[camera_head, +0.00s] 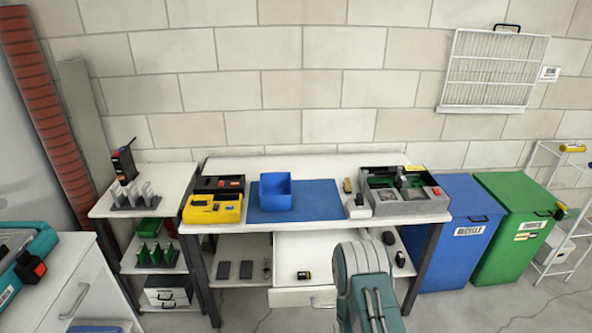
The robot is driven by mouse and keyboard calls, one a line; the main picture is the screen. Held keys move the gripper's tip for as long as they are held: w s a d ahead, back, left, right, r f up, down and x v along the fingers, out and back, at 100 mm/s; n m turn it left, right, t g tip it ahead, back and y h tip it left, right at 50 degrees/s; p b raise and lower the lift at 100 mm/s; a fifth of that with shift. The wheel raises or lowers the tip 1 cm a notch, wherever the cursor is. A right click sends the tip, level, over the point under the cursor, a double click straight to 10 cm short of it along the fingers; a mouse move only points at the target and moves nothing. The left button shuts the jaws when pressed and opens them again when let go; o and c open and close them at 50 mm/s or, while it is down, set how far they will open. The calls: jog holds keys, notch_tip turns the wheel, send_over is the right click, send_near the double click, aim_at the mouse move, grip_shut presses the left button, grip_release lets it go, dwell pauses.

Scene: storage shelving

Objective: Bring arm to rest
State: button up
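Part of my arm (365,285), grey-green with a rounded top, rises from the bottom edge right of centre. It covers part of the workbench's lower shelf and the right side of an open white drawer (300,252). My gripper is not visible, so I cannot see its fingers or whether it holds anything.
The workbench (330,164) holds a blue bin (276,192) on a blue mat (325,206), a yellow tray (232,214) and a grey box (405,209). A blue recycle bin (450,263) and green bin (505,262) stand right. A white cabinet (45,300) is front left.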

jog(key=w+r+n+g, duration=0.1)
jog(key=w+r+n, duration=0.1)
jog(key=w+r, duration=0.3)
jog(key=w+r+n+g, duration=0.1)
jog(key=w+r+n, duration=0.1)
jog(key=r, duration=0.5)
notch_tip(320, 180, up, 14)
jog(key=s+n+g, duration=0.3)
jog(key=n, duration=0.2)
jog(key=s+r+n+g, duration=0.2)
jog(key=s+r+n, duration=0.2)
jog(key=s+r, duration=0.3)
jog(key=s+r+n+g, duration=0.2)
jog(key=s+r, duration=0.6)
jog(key=s, duration=1)
jog(key=n, duration=0.2)
jog(key=shift+d+n+g, duration=0.3)
jog(key=shift+g, duration=0.1)
